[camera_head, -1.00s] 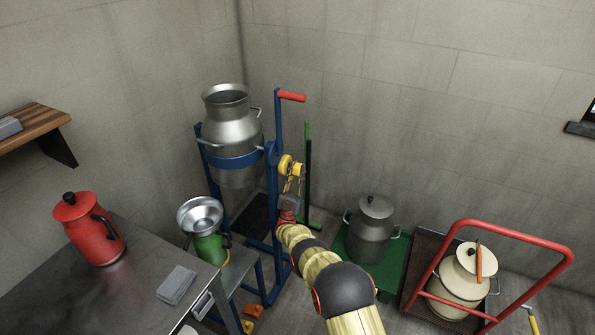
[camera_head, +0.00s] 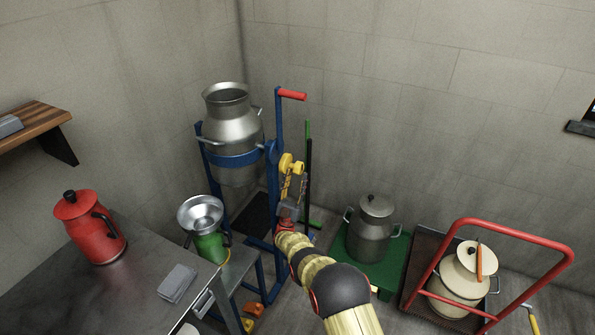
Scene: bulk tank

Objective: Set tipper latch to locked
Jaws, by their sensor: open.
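The blue tipper frame (camera_head: 277,200) stands in the corner and holds a large steel milk can (camera_head: 233,125) upright in its cradle. A lever with a red grip (camera_head: 292,95) rises from its right side. A yellow latch part (camera_head: 291,164) sits on the right side of the frame, below the lever. My arm reaches in from the bottom. My gripper (camera_head: 290,187) is at the end of the arm, just below the yellow latch part. It is open. It is small and partly blurred together with the latch, so I cannot tell whether they touch.
A steel bench (camera_head: 120,290) at the left bears a red can (camera_head: 89,228) and a grey cloth (camera_head: 177,283). A green can with a steel funnel (camera_head: 202,215) stands beside the frame. A lidded pot (camera_head: 372,230) and a red-handled cart (camera_head: 510,238) stand at the right.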

